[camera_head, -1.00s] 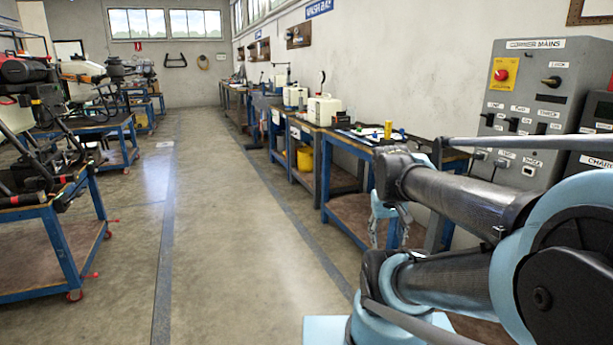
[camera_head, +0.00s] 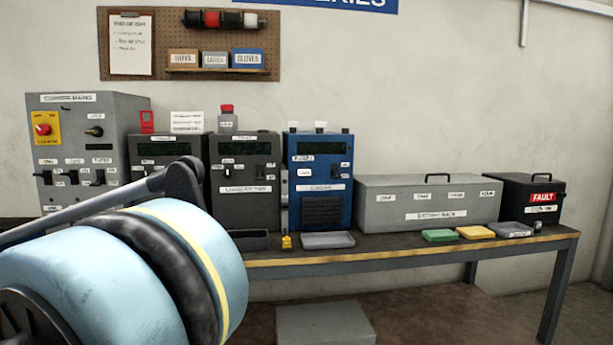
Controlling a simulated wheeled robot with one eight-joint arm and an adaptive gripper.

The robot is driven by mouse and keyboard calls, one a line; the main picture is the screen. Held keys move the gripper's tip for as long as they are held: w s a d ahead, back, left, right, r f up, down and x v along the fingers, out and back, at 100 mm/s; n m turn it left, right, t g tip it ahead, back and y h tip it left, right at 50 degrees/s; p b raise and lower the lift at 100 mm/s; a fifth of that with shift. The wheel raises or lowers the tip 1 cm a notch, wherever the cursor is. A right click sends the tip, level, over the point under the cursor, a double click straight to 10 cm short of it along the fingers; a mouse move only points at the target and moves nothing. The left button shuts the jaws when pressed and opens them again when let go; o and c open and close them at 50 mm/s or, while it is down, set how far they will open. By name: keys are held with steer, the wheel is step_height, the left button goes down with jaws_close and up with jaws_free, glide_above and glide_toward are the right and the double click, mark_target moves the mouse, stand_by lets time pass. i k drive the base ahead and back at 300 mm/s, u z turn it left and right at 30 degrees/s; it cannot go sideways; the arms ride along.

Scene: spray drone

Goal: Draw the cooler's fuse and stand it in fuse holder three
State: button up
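A blue unit (camera_head: 320,165) with a dark display, a grille and a white label too small to read surely stands on the bench; it may be the cooler. Small pale caps show along its top edge. A grey cabinet (camera_head: 60,140) labelled as mains stands at the left, with a red knob on a yellow plate, a black knob and a row of black switches. I cannot make out the fuse or a numbered fuse holder. My gripper is out of view; only blue and black arm links show at lower left, hiding part of the bench.
Two dark grey units (camera_head: 245,165) stand between cabinet and blue unit. A long grey lidded box (camera_head: 428,202) and a black fault box (camera_head: 525,205) stand right. A grey tray (camera_head: 328,241), a yellow item (camera_head: 286,243) and coloured pads (camera_head: 438,236) lie along the front of the bench (camera_head: 400,253).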

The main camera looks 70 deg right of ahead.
mark_target(301, 171)
steer(key=z, duration=2.85)
